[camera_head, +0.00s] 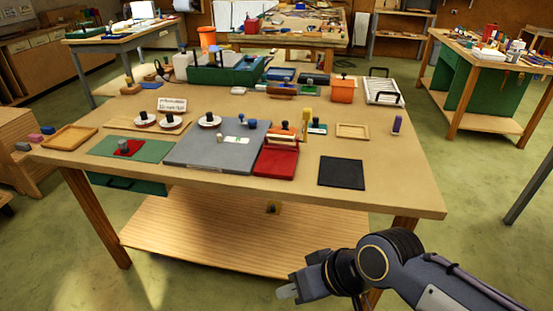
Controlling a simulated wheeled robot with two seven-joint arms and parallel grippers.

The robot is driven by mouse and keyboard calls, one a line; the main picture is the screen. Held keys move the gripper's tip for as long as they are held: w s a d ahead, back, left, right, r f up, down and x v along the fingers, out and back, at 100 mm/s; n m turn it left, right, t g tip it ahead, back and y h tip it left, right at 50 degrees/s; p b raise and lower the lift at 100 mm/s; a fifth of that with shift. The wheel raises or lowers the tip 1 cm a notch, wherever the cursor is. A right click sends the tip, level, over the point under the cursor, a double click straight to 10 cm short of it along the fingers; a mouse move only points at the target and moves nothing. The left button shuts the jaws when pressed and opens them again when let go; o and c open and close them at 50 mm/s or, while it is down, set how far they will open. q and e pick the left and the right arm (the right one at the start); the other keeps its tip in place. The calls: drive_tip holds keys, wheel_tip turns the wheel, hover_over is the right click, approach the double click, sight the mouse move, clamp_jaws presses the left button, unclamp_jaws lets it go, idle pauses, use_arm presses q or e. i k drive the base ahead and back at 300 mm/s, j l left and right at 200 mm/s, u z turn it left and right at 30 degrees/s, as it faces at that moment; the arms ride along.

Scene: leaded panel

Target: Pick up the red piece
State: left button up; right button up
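A small flat red piece (127,148) with a grey knob on top lies on the green mat (155,152) at the left of the workbench. A larger red flat block or tray (276,165) sits at the right edge of the grey board (215,155). My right gripper (287,292) is low in front of the bench, below the tabletop's front edge and far from both red things. Its fingertips are too small to tell open from shut. My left gripper is not in view.
The wooden bench (400,190) also holds a black mat (341,173), an empty wooden tray (70,137), several knobbed white discs, an orange box (343,90) and a green toolbox (225,70). The front right of the tabletop is clear. A lower shelf (220,235) lies beneath.

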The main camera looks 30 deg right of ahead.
sight(129, 147)
drive_tip(key=i+j+z, duration=0.1)
drive_tip(key=z, duration=0.35)
drive_tip(key=i+j+z, duration=0.2)
drive_tip(key=z, duration=0.25)
drive_tip(key=i+j+z, duration=0.1)
drive_tip(key=z, duration=0.35)
drive_tip(key=i+j+z, duration=0.15)
drive_tip(key=j, duration=0.4)
drive_tip(key=i+j+z, duration=0.15)
drive_tip(key=j, duration=0.45)
drive_tip(key=i+j+z, duration=0.15)
drive_tip(key=j, duration=0.45)
drive_tip(key=j+z, duration=0.15)
drive_tip(key=j, duration=0.45)
drive_tip(key=i+j, duration=0.1)
drive_tip(key=j, duration=0.7)
